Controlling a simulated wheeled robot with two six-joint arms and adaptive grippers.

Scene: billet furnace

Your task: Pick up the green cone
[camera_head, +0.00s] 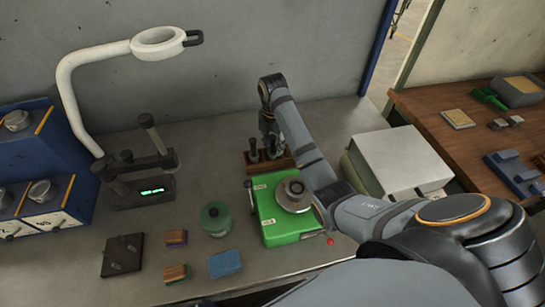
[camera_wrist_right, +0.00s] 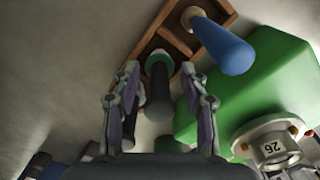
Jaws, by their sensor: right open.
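No plain cone shape shows clearly. In the right wrist view a dark, rounded piece with a green collar (camera_wrist_right: 158,62) stands in a wooden rack, and it is the nearest match to the green cone. My right gripper (camera_wrist_right: 160,85) is open, its two fingers on either side of that piece, with no clear contact visible. In the head view the right gripper (camera_head: 268,130) hangs over the wooden rack (camera_head: 258,171), which holds dark upright pieces; the green collar cannot be made out there. My left gripper is not in view.
A blue-handled piece (camera_wrist_right: 224,48) stands in the same rack, close to the right finger. A green device (camera_head: 272,225) with a round metal top is in front of the rack. A pale box (camera_head: 397,162) stands to the right. Bare bench lies left of the rack.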

